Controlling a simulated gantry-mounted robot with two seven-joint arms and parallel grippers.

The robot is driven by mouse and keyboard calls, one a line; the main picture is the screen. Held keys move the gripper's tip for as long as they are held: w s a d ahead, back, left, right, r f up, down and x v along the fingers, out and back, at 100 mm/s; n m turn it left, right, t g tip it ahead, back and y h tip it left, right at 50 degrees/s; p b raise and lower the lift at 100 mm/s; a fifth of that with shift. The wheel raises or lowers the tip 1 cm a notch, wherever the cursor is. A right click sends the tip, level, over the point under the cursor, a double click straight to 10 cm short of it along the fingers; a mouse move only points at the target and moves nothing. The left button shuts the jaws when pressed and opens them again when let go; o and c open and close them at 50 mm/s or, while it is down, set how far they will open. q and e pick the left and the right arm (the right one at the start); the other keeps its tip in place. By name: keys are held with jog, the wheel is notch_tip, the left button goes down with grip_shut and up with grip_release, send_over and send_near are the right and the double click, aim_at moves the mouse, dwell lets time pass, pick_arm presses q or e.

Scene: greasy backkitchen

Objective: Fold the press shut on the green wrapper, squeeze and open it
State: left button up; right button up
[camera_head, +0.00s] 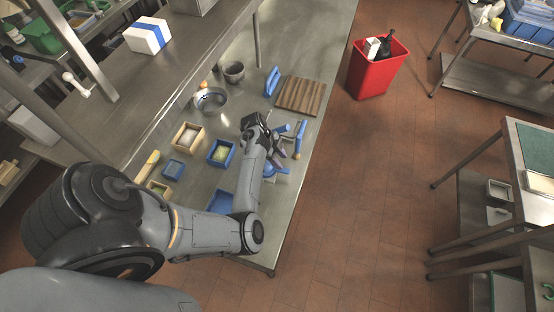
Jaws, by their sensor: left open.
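The blue press (281,170) stands near the right edge of the metal table, partly hidden by my left arm. A blue handle-like part (301,130) rises at its right side, so it looks unfolded. My left gripper (277,146) is over the press, small in the picture. It is open, and I cannot tell if it touches the press. I cannot make out a green wrapper in the press; my arm covers part of that spot. A blue bin (232,146) left of the arm holds light green pieces. My right gripper is not in view.
Left of the arm are a wooden box (176,140), a small blue box (173,169), a blue tray (221,203) and a metal bowl (211,108). A red bin (372,78) stands on the floor.

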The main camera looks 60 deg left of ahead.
aim_at(287, 170)
pick_arm(q)
jog(key=b+x, duration=0.6)
jog(key=x, duration=0.1)
jog(key=shift+f, duration=0.35)
jog(key=shift+r+p, duration=0.35)
jog(key=shift+c, duration=0.9)
jog(key=c, duration=0.5)
jog(key=shift+p+v, duration=1.1)
jog(key=shift+v, duration=0.05)
jog(key=shift+s+a+r+p, duration=0.1)
jog(key=shift+r+p, duration=0.25)
jog(key=shift+r, duration=0.05)
